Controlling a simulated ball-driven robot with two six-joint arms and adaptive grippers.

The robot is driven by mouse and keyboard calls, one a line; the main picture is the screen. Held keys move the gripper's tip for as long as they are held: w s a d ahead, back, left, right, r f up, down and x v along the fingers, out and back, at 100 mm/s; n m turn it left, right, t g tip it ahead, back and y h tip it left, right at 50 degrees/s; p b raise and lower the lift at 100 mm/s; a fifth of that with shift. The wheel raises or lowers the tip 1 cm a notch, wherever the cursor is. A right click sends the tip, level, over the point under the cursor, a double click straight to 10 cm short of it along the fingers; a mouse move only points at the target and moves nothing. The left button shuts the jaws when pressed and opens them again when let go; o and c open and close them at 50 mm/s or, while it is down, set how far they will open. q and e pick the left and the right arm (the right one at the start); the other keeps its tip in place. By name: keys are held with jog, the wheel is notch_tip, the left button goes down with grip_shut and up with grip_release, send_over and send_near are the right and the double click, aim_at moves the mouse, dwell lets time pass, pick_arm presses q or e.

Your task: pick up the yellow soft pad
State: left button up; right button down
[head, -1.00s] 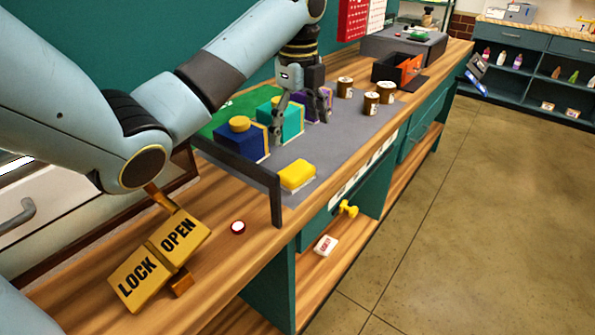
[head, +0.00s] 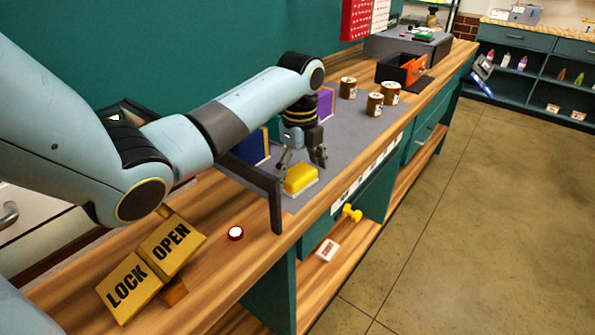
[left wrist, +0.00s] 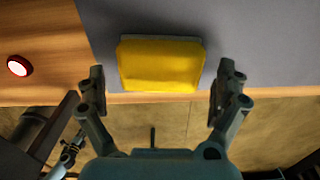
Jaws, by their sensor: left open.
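The yellow soft pad (head: 300,179) lies on the grey mat (head: 352,135) near its front edge, on a pale base. It also shows in the left wrist view (left wrist: 160,66), between and beyond the fingertips. My left gripper (head: 304,160) is open and empty, just above and behind the pad in the head view. In the left wrist view its two fingers (left wrist: 160,82) stand apart on either side of the pad, not touching it. My right gripper is in neither view.
A dark rail (head: 276,205) stands left of the pad. A blue block (head: 250,148) and a purple block (head: 325,104) stand behind, partly hidden by my arm. Brown jars (head: 375,105) stand farther right. A red-rimmed white button (head: 236,233) and the LOCK/OPEN sign (head: 150,268) are at the front left.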

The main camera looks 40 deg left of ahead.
aim_at(303, 174)
pick_arm(q)
jog(key=shift+f, duration=0.55)
jog(key=shift+c, duration=0.3)
jog(key=c, duration=1)
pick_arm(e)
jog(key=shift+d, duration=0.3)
pick_arm(q)
jog(key=shift+r, duration=0.15)
jog(key=r, duration=0.4)
jog(key=shift+w+d+r+b, duration=0.1)
jog(key=shift+w+d+b, duration=0.05)
jog(key=shift+d+b, duration=0.2)
jog(key=d+r, duration=0.2)
jog(key=d, duration=0.1)
jog(key=w+d+r+p, duration=0.1)
jog(key=d+r, duration=0.1)
jog(key=d, duration=0.2)
jog(key=w+d+r+p, duration=0.1)
jog(key=d+r, duration=0.1)
jog(key=d, duration=0.2)
jog(key=shift+r, duration=0.35)
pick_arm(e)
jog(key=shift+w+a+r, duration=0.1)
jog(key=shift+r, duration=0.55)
